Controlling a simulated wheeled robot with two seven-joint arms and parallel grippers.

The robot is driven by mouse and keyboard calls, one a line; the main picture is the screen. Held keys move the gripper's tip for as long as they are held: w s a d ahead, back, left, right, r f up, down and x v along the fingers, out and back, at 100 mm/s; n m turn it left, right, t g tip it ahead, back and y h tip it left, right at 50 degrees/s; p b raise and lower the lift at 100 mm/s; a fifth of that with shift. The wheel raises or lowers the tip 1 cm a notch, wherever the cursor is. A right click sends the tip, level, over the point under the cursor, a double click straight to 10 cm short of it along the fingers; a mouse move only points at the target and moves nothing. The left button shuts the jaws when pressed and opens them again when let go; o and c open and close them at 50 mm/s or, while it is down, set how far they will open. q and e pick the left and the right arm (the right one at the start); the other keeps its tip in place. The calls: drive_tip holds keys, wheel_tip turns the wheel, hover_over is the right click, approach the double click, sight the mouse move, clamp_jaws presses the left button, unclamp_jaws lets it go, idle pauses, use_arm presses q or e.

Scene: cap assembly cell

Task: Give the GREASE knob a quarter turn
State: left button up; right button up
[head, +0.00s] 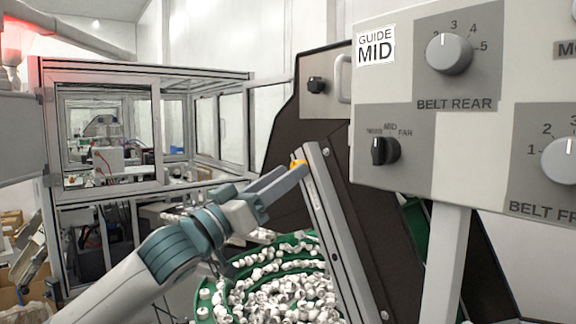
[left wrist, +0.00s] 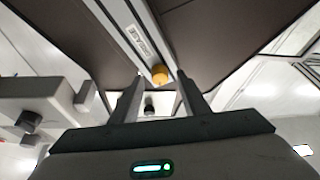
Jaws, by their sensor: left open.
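A small yellow-orange knob (head: 298,163) sits on a slanted metal rail (head: 338,235). In the left wrist view the knob (left wrist: 160,74) lies beside a small label on the rail (left wrist: 137,40), too blurred to read surely; I take it as the GREASE knob. My left gripper (head: 293,175) is open, with its fingertips right at the knob in the head view and partly covering it. In the left wrist view the knob shows in the gap between the fingertips; whether they touch it I cannot tell. My right gripper is not in view.
A control box (head: 415,70) with several knobs stands close on the right. A green bowl (head: 243,268) full of white caps lies below my left arm. A dark panel (head: 280,160) with a black knob (head: 317,85) rises behind the rail. A framed enclosure (head: 150,72) stands further back.

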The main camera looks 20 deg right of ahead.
use_arm(q)
drive_tip(key=shift+w+d+r, duration=0.2)
drive_tip(key=shift+w+d, duration=0.05)
drive_tip(key=shift+d, duration=0.25)
drive_tip(key=shift+c, duration=0.7)
clamp_jaws()
drive_tip(key=c, duration=0.9)
unclamp_jaws()
